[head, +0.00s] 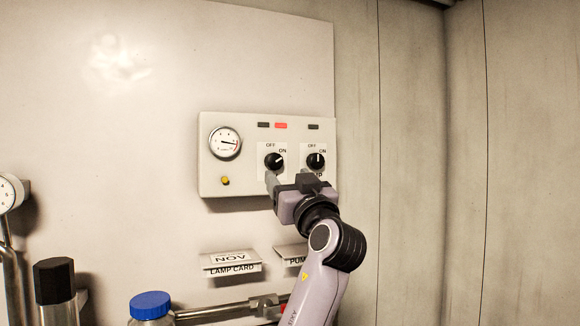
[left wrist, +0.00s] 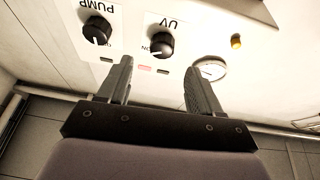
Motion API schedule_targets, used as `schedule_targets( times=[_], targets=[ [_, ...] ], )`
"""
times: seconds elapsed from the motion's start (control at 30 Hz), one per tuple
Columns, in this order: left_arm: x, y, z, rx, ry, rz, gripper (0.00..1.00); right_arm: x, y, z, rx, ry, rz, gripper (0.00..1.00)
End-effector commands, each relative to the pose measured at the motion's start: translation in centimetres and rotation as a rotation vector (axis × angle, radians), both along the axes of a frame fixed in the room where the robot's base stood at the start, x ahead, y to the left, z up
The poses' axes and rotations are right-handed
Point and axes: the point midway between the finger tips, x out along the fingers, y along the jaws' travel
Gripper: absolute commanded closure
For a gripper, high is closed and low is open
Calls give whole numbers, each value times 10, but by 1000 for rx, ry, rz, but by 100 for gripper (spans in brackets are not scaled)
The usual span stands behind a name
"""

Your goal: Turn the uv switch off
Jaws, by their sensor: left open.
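The UV switch (head: 274,161) is the left black rotary knob on the pale control panel; its white pointer aims right and slightly up, toward ON. Its UV label is hidden in the head view but reads upside down beside the knob (left wrist: 160,45) in the left wrist view. My left gripper (head: 289,177) is open and empty, just below the two knobs. In the left wrist view its fingers (left wrist: 157,68) are spread, with the UV knob beyond the gap between them. I see no contact with the knob.
The PUMP knob (head: 315,160) sits close to the right. A gauge (head: 225,142) and yellow button (head: 225,181) are at the panel's left. A red indicator (head: 281,125) is above. A lamp card holder (head: 231,262), blue-capped container (head: 150,305) and pipe (head: 212,312) are below.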

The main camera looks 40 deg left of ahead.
Motion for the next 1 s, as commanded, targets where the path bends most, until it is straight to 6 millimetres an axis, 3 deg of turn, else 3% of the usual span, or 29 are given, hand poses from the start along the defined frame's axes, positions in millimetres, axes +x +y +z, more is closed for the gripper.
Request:
schedule_targets(
  times=[0.4,0.77,0.8,0.93,0.97,1.0],
  targets=[
    [25,48,25,1,1,3,35,-2,0,21,0,5,0,57],
    [28,55,26,0,0,1,35,-2,0,22,0,5,0,57],
    [28,54,26,0,0,1,42,-2,0,22,0,5,0,57],
    [28,54,26,0,0,1,84,-2,0,22,0,5,0,57],
    [28,54,26,0,0,1,91,-2,0,22,0,5,0,57],
    [28,54,26,0,0,1,91,-2,0,22,0,5,0,57]
  ],
)
